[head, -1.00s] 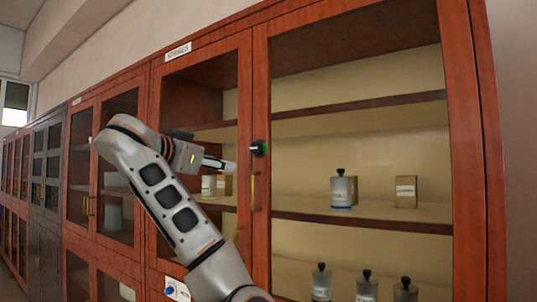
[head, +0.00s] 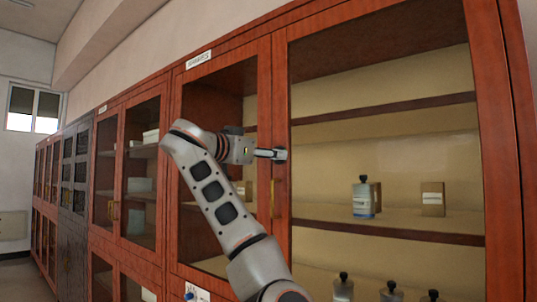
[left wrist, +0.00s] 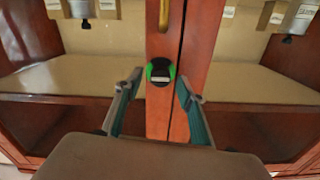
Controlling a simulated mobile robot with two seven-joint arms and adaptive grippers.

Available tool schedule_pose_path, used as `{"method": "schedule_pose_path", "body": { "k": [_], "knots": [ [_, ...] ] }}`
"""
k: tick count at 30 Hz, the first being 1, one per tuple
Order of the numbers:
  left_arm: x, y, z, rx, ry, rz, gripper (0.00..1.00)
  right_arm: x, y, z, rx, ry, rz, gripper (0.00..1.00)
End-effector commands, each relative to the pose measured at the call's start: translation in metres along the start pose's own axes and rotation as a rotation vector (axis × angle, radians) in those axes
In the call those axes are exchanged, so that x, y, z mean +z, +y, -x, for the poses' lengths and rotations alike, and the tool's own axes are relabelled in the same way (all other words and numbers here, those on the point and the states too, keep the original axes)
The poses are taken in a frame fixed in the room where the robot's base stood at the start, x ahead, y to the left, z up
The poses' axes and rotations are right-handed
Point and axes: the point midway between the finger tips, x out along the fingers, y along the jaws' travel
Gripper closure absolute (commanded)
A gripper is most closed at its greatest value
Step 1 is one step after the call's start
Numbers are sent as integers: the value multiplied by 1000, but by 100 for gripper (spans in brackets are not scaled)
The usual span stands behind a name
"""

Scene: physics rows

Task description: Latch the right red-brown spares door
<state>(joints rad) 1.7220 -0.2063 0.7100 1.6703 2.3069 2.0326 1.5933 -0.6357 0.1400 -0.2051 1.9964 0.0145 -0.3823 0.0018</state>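The right red-brown spares door (head: 283,95) has a glass pane and looks shut against the left door (head: 264,100). Its latch knob, black with a green ring, shows in the left wrist view (left wrist: 160,71) on the door's stile beside the seam. A brass handle (head: 272,198) is below the knob; it also shows in the left wrist view (left wrist: 164,14), which is upside down. My left gripper (head: 278,154) is at the knob and mostly hides it in the head view. Its fingers (left wrist: 158,80) are apart, one on each side of the knob, with gaps visible. My right gripper is out of view.
Behind the glass, a labelled bottle (head: 363,198) and a small box (head: 433,199) stand on a shelf. More bottles (head: 343,288) stand below. Other red-brown cabinets and a dark cabinet (head: 74,170) continue along the wall to the left.

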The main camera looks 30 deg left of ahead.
Motion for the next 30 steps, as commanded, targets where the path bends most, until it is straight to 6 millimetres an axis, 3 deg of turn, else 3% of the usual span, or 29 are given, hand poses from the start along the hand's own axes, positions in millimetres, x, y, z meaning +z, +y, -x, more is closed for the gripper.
{"method": "schedule_pose_path", "body": {
  "k": [6, 11, 23, 30],
  "knots": [
    [0, 0, 0, 0, 0, 0, 61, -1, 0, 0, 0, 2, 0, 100],
    [0, 0, 0, 0, 0, 0, 99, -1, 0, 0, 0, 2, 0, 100],
    [0, 0, 0, 0, 0, -45, 99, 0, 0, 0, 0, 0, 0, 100],
    [0, 0, 0, 0, 0, -192, 99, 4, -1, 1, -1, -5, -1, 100]
  ]
}}
